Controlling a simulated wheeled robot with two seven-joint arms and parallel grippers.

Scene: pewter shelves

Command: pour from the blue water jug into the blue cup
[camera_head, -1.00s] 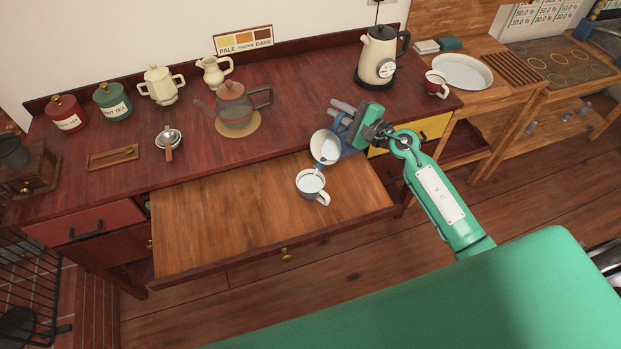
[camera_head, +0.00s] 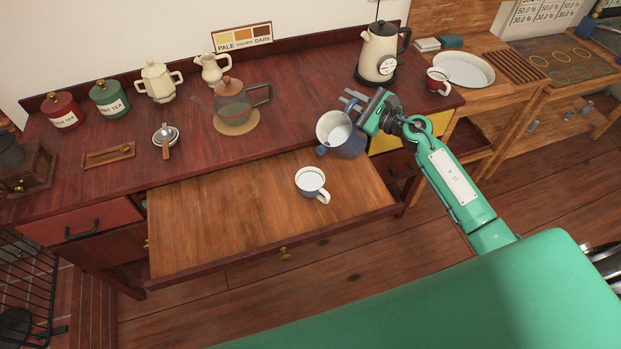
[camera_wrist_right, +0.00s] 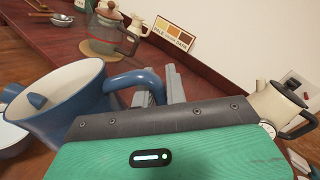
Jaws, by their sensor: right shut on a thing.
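The blue water jug (camera_head: 350,144) is held above the edge of the pull-out board, with its pale open mouth tilted left. My right gripper (camera_head: 362,103) is shut on its handle, which shows between the fingers (camera_wrist_right: 160,86) in the right wrist view. The jug body (camera_wrist_right: 58,106) fills the left of that view. The blue cup (camera_head: 311,184) stands upright on the board, below and left of the jug, apart from it. A pale surface shows inside the cup; its level is unclear. In the wrist view the cup is mostly hidden behind the jug. My left gripper is out of view.
The pull-out wooden board (camera_head: 220,215) is bare around the cup. Behind stand a glass teapot (camera_head: 234,104) on a round mat, a cream kettle (camera_head: 379,55) and a red cup (camera_head: 436,82). A strainer (camera_head: 166,136) lies at the left.

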